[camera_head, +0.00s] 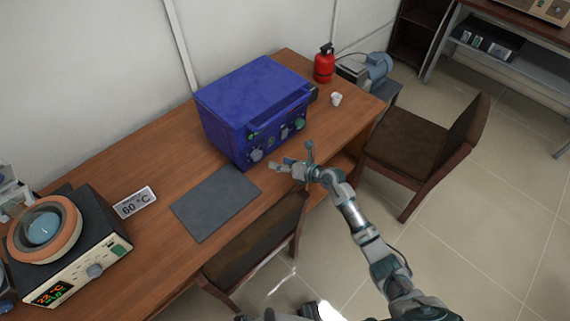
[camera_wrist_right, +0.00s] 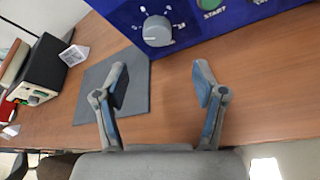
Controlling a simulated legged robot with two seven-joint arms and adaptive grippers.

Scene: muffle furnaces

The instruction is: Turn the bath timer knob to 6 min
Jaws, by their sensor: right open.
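A blue box-shaped unit (camera_head: 250,105) stands on the wooden table, its front panel holding knobs and buttons. In the right wrist view a grey dial knob (camera_wrist_right: 157,30) with white scale marks is on the blue panel, left of a green START button (camera_wrist_right: 211,4); the marks are too small to read. In the head view this knob (camera_head: 256,155) is at the panel's lower left. My right gripper (camera_head: 292,161) is open and empty in front of the panel, apart from the knob, fingers spread (camera_wrist_right: 161,78). My left gripper is not in view.
A grey mat (camera_head: 215,203) lies on the table before the blue unit. A round heating bath (camera_head: 45,232) with a display and knob stands at left, beside a "60 °C" sign (camera_head: 135,202). A chair (camera_head: 255,240) is at the table's front edge. A red extinguisher (camera_head: 324,64) stands behind.

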